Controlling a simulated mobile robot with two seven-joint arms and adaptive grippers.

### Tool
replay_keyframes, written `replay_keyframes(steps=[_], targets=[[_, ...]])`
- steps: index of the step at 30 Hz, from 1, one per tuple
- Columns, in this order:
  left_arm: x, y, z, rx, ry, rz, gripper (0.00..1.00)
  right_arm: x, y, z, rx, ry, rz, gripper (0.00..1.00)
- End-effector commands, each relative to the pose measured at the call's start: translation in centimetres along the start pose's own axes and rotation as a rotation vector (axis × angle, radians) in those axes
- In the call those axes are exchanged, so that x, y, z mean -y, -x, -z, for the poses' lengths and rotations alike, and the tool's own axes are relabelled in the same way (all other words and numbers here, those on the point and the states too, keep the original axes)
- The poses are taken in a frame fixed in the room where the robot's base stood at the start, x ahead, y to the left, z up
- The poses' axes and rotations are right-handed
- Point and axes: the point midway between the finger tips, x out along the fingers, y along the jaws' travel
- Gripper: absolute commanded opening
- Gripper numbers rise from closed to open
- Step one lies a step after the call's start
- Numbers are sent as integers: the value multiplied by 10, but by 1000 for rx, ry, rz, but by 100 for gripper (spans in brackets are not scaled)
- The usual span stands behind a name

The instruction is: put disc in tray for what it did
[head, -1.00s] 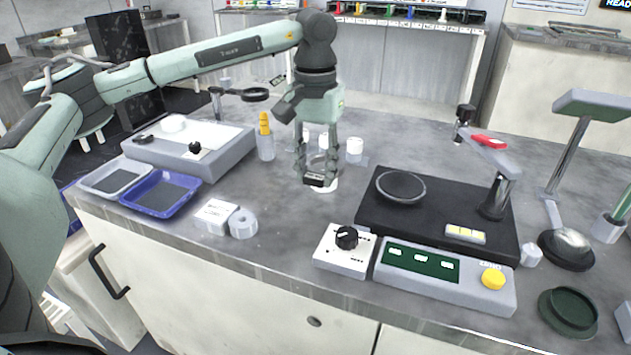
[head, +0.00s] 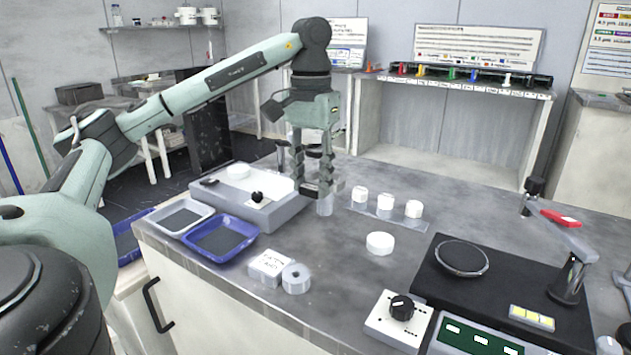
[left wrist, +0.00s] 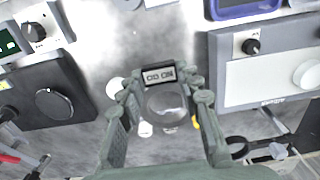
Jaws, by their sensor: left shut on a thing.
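My left gripper (head: 318,190) is above the table, near the right side of a grey box with a white top (head: 272,205). In the left wrist view its fingers (left wrist: 165,96) close on a round, greyish, glassy-looking disc (left wrist: 165,108). A black plate with pale characters (left wrist: 158,74) sits at the disc's edge; whether it belongs to the disc I cannot tell. Fingers hide the held piece in the head view. A pale grey tray (head: 207,211) and a blue tray (head: 256,237), each with a dark mat, lie left of the gripper. My right gripper is not in view.
A white puck (head: 380,243) lies on the table, with several small white pots (head: 387,203) behind it. A clear cup (head: 325,206) stands behind or below the gripper. A black platen base (head: 500,285) is right.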

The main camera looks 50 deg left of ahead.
Motion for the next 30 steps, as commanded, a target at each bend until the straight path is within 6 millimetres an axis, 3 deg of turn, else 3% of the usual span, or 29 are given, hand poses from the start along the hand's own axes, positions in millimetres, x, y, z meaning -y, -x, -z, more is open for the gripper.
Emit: replay_keyframes(steps=[30], targets=[[0, 32, 0, 0, 0, 0, 0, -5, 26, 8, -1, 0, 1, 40]])
